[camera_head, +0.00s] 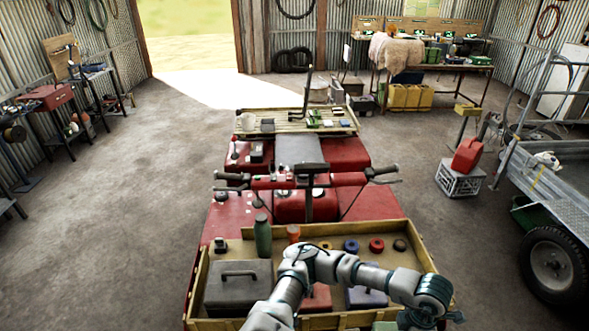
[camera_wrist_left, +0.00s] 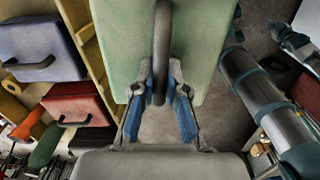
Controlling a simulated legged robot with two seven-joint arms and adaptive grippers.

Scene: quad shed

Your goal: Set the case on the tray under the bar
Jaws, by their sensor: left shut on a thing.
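The pale green case (camera_wrist_left: 118,45) fills the top middle of the left wrist view, with a dark handle. My left gripper (camera_wrist_left: 161,88) is shut on that handle, its blue-padded fingers on either side. In the head view my left arm reaches right across the near wooden tray (camera_head: 226,324), and the gripper is at the lower right, its fingers hidden. The far tray (camera_head: 340,129) is on the red quad beyond the handlebar (camera_head: 345,180) and carries small items. A thin upright bar (camera_head: 308,85) rises at that tray.
The near tray holds a grey case (camera_head: 238,287), a red case (camera_head: 318,300), a blue case (camera_head: 366,298), a green bottle (camera_head: 262,236) and several tape rolls (camera_head: 376,245). A trailer (camera_head: 540,180) stands right. A red can (camera_head: 467,154) sits on a crate. Floor is clear left.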

